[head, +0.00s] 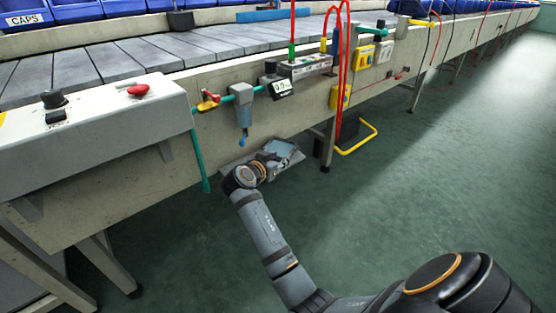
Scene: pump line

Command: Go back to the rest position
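My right arm reaches in from the lower right of the head view. My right gripper (272,161) is at its far end, low beside the conveyor's side panel. It is over a small grey shelf (296,158) with a pale blue surface. The gripper's fingers are small and dark here, so I cannot tell whether they are open or shut, or whether they touch the shelf. My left gripper is not in view.
The conveyor (150,55) runs along the left and back. A control box with a red button (138,90) juts out at left. A teal filter unit (243,105) and red hoses (345,50) are near the gripper. The green floor (430,170) at right is clear.

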